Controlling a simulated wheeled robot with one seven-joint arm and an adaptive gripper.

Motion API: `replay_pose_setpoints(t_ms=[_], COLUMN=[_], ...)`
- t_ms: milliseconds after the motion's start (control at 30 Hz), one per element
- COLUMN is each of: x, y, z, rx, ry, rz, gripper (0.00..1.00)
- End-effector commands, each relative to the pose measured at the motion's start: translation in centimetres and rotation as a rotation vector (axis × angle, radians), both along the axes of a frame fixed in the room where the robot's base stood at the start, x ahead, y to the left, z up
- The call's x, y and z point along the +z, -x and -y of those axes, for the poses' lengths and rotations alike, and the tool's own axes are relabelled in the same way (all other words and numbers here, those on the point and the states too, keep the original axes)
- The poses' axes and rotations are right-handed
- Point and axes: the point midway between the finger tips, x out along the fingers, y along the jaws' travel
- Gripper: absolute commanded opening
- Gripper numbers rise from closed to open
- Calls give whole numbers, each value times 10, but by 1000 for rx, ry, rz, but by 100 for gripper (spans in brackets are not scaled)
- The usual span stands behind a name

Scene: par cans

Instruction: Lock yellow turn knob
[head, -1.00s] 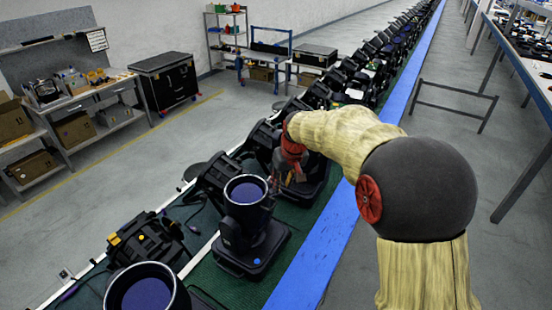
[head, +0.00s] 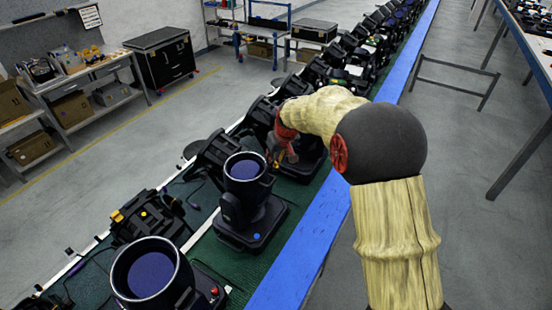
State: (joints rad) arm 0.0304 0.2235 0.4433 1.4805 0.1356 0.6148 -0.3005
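Several black par cans stand in a line on the green belt. The nearest one (head: 160,275) faces up at the bottom, and another (head: 247,195) stands just behind it with a blue dot on its base. A yellow knob-like spot shows on a black fixture (head: 148,222) at the left; I cannot tell if it is the task's turn knob. My gripper (head: 276,162) reaches down beside the upright par can, close to the fixture behind it. The fingers are small and partly hidden by the arm, so their opening cannot be made out.
A blue rail (head: 305,250) runs along the belt's right side. A grey metal stand (head: 455,82) is on the floor at right. A workbench (head: 85,95) and a black case (head: 162,60) stand at left. The floor between bench and belt is clear.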

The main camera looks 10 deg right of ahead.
Motion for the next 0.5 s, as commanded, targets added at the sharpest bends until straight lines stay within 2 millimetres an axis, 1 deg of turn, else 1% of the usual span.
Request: replay_pose_setpoints(t_ms=[167,500], x=[1,1], y=[0,0], z=[0,0], rx=[0,0], ry=[0,0], rz=[2,1], gripper=[25,6])
